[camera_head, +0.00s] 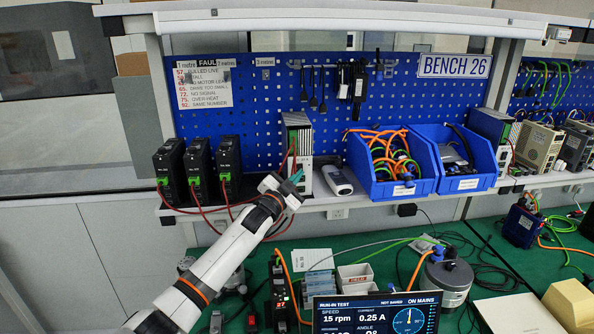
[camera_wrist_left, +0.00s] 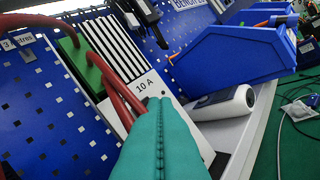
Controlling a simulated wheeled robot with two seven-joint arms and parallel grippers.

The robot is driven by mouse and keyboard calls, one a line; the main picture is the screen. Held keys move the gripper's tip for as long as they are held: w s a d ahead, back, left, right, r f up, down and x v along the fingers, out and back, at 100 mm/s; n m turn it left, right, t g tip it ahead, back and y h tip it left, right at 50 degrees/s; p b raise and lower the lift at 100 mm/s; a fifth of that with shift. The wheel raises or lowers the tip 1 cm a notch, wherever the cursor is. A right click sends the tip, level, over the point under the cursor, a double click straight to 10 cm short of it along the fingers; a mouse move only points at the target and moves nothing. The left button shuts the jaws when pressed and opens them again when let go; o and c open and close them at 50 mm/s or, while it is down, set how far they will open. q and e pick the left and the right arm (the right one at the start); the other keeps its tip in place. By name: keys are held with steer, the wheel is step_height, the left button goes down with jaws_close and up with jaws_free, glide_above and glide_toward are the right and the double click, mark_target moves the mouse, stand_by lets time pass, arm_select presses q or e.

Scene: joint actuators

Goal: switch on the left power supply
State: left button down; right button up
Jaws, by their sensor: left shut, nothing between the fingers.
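The left power supply (camera_head: 298,140) is a tall, narrow unit on the shelf with a dark slotted side and a white front. The switch is not discernible. My right gripper is not in view.
Several black units (camera_head: 198,165) stand left on the shelf. A white handheld device (camera_head: 337,181) lies close to the power supply's right, then blue bins (camera_head: 390,186). Red cables hang near the gripper. A motor rig (camera_head: 446,275) and a display (camera_head: 376,316) occupy the green bench below.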

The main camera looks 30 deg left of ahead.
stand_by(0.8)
arm_select(q)
steer(key=shift+w+a, duration=0.15)
steer(key=shift+w+a, duration=0.15)
steer(key=shift+w+a, duration=0.15)
steer(key=shift+a, duration=0.1)
stand_by(0.7)
steer(key=shift+d, duration=0.1)
steer(key=shift+s+d, duration=0.45)
stand_by(0.3)
